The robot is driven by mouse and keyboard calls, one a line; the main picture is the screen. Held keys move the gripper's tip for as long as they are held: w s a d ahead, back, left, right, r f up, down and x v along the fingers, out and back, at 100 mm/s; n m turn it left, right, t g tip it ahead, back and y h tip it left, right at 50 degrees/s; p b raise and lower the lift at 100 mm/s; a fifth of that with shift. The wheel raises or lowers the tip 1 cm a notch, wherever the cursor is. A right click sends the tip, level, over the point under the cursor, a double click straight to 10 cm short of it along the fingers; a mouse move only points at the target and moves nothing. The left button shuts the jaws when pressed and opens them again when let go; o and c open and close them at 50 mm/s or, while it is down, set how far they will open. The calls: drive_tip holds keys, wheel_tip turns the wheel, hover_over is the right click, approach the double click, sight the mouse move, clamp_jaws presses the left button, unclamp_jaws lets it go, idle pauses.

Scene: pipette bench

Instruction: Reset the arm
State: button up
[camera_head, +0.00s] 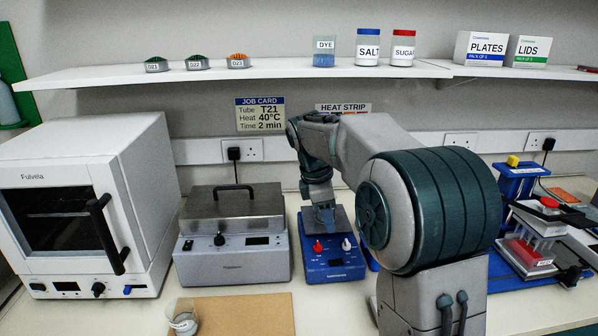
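My arm reaches out over the bench from the lower right, and its large shoulder joint hides part of the middle. My gripper (326,214) points down over a small blue bench device (333,262) with a red knob and a white knob. The fingers are small and partly hidden, so I cannot tell whether they are open or shut, whether they hold anything, or whether they touch the device.
A white oven (152,205) stands at left, beside a grey lidded heater (232,262). Blue-and-grey equipment (522,252) stands at right. The shelf (110,76) above holds jars and boxes.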

drive_tip(key=s+d+f+m+t+y, duration=0.1)
drive_tip(key=s+f+m, duration=0.1)
drive_tip(key=s+m, duration=0.6)
drive_tip(key=s+d+f+m+t+y, duration=0.1)
drive_tip(key=s+f+m, duration=0.2)
drive_tip(key=s+m, duration=0.6)
drive_tip(key=s, duration=0.9)
drive_tip(key=shift+s+d+t+y, duration=0.3)
drive_tip(key=shift+s+t+y, duration=0.05)
drive_tip(key=shift+t+y, duration=0.05)
